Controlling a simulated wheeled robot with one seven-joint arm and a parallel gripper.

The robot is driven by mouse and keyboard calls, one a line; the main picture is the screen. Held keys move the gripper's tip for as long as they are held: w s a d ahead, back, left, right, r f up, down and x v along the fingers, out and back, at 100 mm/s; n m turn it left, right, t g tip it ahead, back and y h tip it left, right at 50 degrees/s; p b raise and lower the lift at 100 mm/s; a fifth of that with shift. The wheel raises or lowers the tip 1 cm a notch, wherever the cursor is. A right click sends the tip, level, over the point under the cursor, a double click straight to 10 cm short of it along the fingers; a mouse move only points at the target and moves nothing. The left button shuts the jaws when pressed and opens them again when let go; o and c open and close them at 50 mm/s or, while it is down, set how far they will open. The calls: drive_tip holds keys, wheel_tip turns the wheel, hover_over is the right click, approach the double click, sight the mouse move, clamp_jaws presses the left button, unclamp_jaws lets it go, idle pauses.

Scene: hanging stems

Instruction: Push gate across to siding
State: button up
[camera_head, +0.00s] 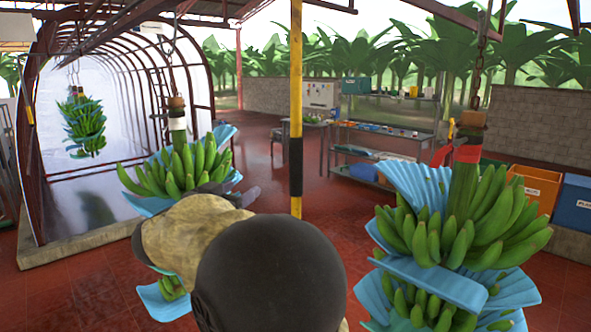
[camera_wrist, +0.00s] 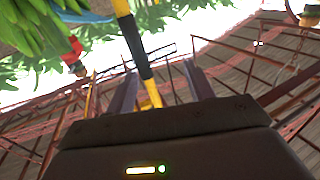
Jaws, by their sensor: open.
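A yellow pole (camera_head: 296,60) with a black band hangs down in the middle of the head view. It also shows in the wrist view (camera_wrist: 124,8), with its black band and lower yellow end seen between my fingers. My gripper (camera_wrist: 160,78) is open, with one finger on each side of the pole in the picture. I cannot tell whether the pole is inside the jaws or beyond them. In the head view my dark gripper (camera_head: 240,194) is just left of the pole and apart from it in the picture. No gate or siding can be clearly made out.
A banana stem with blue sheets (camera_head: 460,220) hangs close at the right on a chain. Another stem (camera_head: 180,165) hangs behind my arm, and a third (camera_head: 84,125) by the arched tunnel. A metal table (camera_head: 375,150) and bins (camera_head: 535,185) stand behind.

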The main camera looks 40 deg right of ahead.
sight(291, 171)
drive_tip(key=g, duration=0.1)
drive_tip(key=s+m+g, duration=0.1)
drive_tip(key=s+d+g+h, duration=0.1)
drive_tip(key=shift+s+r+m, duration=0.15)
drive_tip(key=shift+r+m, duration=0.2)
drive_tip(key=shift+m, duration=0.05)
drive_tip(key=shift+s, duration=0.2)
drive_tip(key=p+x, duration=0.4)
drive_tip(key=x, duration=1.2)
drive_tip(key=shift+w, duration=0.2)
drive_tip(key=shift+d, duration=0.65)
drive_tip(key=shift+w, duration=0.1)
clamp_jaws()
